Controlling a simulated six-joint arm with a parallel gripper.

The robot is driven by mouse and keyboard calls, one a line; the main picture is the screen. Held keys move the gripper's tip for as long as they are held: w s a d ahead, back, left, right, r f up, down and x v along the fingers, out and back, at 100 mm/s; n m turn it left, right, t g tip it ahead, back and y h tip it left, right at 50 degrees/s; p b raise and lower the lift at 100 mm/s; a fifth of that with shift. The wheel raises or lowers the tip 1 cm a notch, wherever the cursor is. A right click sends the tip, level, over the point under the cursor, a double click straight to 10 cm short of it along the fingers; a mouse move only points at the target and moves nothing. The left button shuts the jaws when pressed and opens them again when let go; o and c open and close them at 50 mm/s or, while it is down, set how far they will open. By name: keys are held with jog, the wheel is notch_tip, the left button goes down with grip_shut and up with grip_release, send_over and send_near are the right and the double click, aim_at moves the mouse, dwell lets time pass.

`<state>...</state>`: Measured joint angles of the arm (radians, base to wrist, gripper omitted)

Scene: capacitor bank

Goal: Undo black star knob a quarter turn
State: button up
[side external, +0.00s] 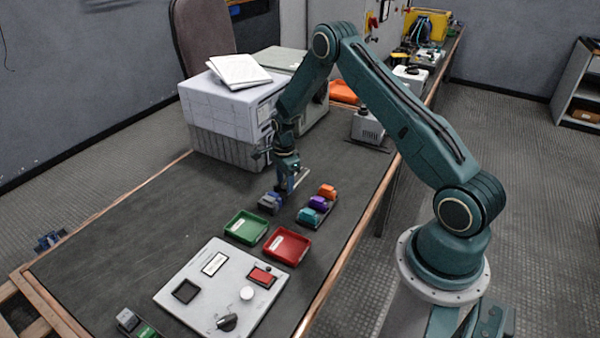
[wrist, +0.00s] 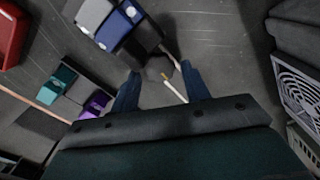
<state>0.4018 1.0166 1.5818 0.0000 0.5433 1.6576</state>
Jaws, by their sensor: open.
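My gripper (wrist: 160,76) points down with its two blue fingers apart; in the side view it (side external: 287,186) is low over the far part of the bench. A dark, many-sided knob-like piece (wrist: 158,68) shows between the fingertips in the wrist view, beside a block of blue and grey units (wrist: 117,25). I cannot tell whether the fingers touch it, or whether it is the star knob. That block (side external: 270,203) stands just below my gripper in the side view. Another black knob (side external: 227,322) sits on the white control panel (side external: 180,299), well away from my gripper.
A rack of orange, purple and teal blocks (side external: 319,202) stands close at right. A green tray (side external: 246,228) and red tray (side external: 287,246) lie nearer the panel. A thin pale rod (wrist: 174,90) shows near the fingers. A large white box (side external: 232,110) stands behind. The bench's left side is clear.

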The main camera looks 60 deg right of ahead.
jog(key=shift+f, duration=0.15)
dwell(0.4)
jog(key=c, duration=0.9)
jog(key=shift+o, duration=0.2)
jog(key=shift+n, duration=1.4)
